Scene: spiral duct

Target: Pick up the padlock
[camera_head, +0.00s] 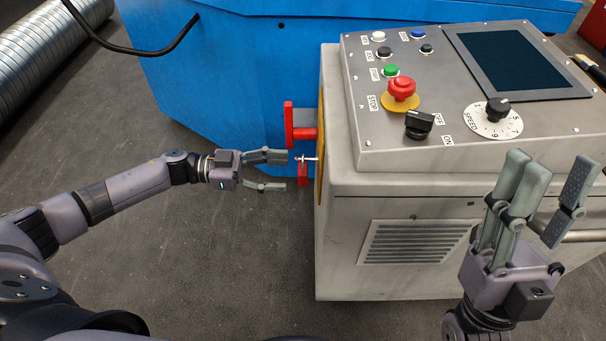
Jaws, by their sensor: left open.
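A small red padlock (303,175) with a silvery shackle hangs at the left side of the grey control cabinet, just below a red handle (291,124). My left gripper (286,172) reaches in from the left with its fingers spread. The fingertips are close to the padlock's left side, one above and one below its level. I cannot tell whether they touch it, and nothing shows between the fingers. My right gripper (556,178) is at the right with its fingers pointing up and apart. It is empty, in front of the cabinet and far from the padlock.
The grey control cabinet (345,245) carries a sloped panel with buttons, knobs, a red stop button (401,88) and a dark screen (517,60). A blue machine (225,75) stands behind. A spiral duct (45,50) lies at upper left. Bare floor is free at lower left.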

